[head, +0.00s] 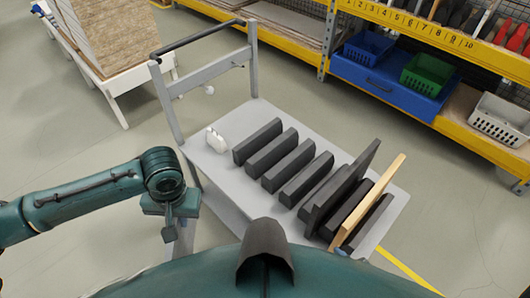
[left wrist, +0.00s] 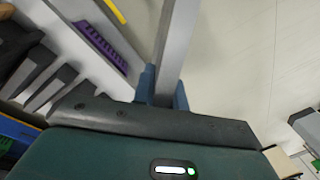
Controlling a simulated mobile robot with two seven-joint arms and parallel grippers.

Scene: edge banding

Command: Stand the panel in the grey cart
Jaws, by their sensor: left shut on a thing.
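The grey cart (head: 222,169) stands in the middle of the head view, with several dark upright blocks (head: 268,150) in a row on its deck. A dark panel (head: 345,185) and a light wood panel (head: 372,198) stand among the blocks at the right end. My left gripper (head: 172,222) is beside the cart's left edge, outside the deck. In the left wrist view its blue fingers (left wrist: 163,90) are shut on a grey panel (left wrist: 176,45), seen nearly edge-on. My right gripper is not in view.
A small white object (head: 216,139) sits on the deck near the cart's push handle (head: 197,38). A yellow shelf (head: 455,130) with blue, green and white bins stands at the right. A white rack with boards (head: 112,45) is at the back left.

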